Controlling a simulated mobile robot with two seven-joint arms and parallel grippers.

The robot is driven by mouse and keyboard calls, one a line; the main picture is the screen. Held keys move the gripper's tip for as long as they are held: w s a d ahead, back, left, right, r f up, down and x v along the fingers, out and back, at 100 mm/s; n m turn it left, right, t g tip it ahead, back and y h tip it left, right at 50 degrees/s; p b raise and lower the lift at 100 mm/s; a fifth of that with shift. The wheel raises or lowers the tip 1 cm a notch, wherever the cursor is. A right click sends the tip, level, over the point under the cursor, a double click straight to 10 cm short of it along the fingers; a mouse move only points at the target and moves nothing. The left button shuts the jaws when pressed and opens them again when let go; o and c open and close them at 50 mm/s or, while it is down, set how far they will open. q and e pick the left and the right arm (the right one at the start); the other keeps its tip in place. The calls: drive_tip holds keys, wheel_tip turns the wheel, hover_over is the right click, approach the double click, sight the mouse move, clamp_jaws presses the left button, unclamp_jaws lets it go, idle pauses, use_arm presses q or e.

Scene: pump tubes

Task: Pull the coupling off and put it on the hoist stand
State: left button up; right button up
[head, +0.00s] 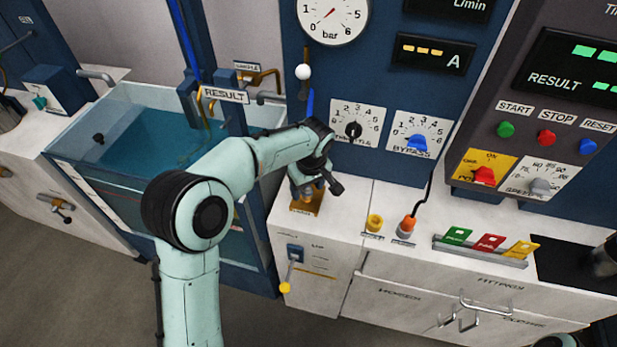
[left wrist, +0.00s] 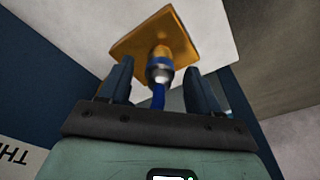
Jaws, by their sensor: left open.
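In the head view my left gripper (head: 317,188) points down over a brass plate (head: 306,207) on the white counter, and it hides most of what stands there. In the left wrist view the open fingers (left wrist: 159,70) lie on either side of a coupling (left wrist: 159,66) with a blue collar and a silver end, apart from it. The coupling sits in front of the brass plate (left wrist: 141,40), on a brass stub. A blue hose (left wrist: 158,96) runs from its silver end; a blue hose (head: 310,101) also shows above my gripper in the head view. I cannot tell which part is the hoist stand.
A water tank (head: 150,130) stands left of my arm. Right of my gripper are a yellow fitting (head: 375,223), an orange plug (head: 407,226) with a black cable, and a card rack (head: 487,250). The instrument panel (head: 350,85) rises behind. A yellow-tipped lever (head: 286,285) projects below.

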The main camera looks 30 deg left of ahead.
sight(307, 188)
use_arm(q)
drive_tip(key=shift+f, duration=0.6)
clamp_jaws()
drive_tip(key=c, duration=0.9)
unclamp_jaws()
drive_tip(key=shift+c, duration=0.2)
clamp_jaws()
drive_tip(key=shift+r+p, duration=0.4)
drive_tip(key=shift+r, duration=0.4)
use_arm(e)
drive_tip(key=shift+w+r, duration=0.2)
drive_tip(key=shift+r, duration=0.25)
use_arm(q)
drive_tip(key=shift+w+r+p, duration=0.1)
drive_tip(key=shift+r+p, duration=0.9)
drive_tip(key=shift+r, duration=0.8)
use_arm(e)
drive_tip(key=shift+w+r, duration=0.35)
drive_tip(key=shift+r, duration=0.25)
drive_tip(key=shift+w+r, duration=0.3)
drive_tip(key=shift+r, duration=0.25)
